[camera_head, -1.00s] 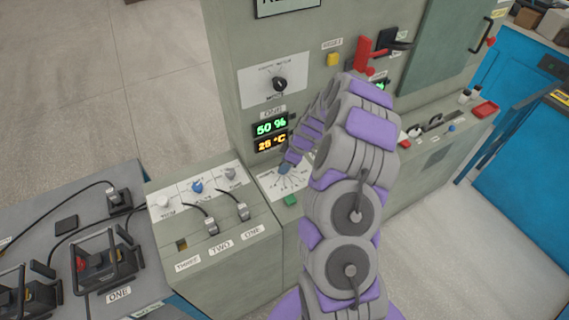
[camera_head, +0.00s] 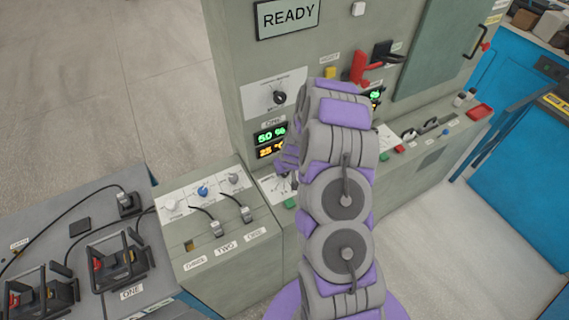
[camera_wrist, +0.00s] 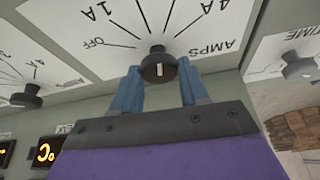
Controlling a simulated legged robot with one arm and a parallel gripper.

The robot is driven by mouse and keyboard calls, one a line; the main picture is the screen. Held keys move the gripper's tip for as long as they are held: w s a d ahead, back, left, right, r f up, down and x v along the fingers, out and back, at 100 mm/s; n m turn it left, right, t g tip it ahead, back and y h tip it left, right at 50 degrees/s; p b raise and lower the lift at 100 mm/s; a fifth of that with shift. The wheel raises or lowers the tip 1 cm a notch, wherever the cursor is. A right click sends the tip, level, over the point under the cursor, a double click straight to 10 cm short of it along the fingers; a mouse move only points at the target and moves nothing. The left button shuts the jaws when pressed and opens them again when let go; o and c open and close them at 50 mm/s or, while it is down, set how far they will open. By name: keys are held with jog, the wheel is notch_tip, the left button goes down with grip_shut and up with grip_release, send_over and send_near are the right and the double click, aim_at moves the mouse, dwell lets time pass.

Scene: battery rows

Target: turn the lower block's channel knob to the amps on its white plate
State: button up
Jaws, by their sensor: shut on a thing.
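In the wrist view, a round black knob (camera_wrist: 158,66) with a white mark on its front sits on a white dial plate (camera_wrist: 118,22). The plate reads OFF, 1A, 4A and AMPS, upside down in this view. My gripper (camera_wrist: 159,72) has its two blue fingers on either side of this knob and is shut on it. In the head view, my arm hides the gripper's fingertips and most of the lower white plate (camera_head: 268,188). I cannot tell which mark the knob points to.
Left in the wrist view is another dial knob (camera_wrist: 27,96); at right is a TIME knob (camera_wrist: 298,68). In the head view, an upper knob (camera_head: 280,97), a lit display (camera_head: 270,137) and a red lever (camera_head: 362,67) are on the cabinet. A READY sign (camera_head: 288,17) is above.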

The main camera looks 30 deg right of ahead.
jog(key=shift+s+r+m+h+p, duration=0.15)
jog(key=shift+m+h+p, duration=0.15)
jog(key=shift+m+p, duration=0.8)
jog(key=shift+a+m+p, duration=0.1)
jog(key=shift+m+p, duration=0.3)
jog(key=shift+p, duration=0.35)
jog(key=shift+f+h, duration=0.2)
jog(key=shift+h, duration=0.1)
jog(key=o, duration=1)
jog(key=shift+o, duration=0.2)
jog(key=shift+r, duration=0.1)
jog(key=v, duration=1.7)
jog(key=shift+w+r, duration=0.15)
jog(key=shift+w, duration=0.2)
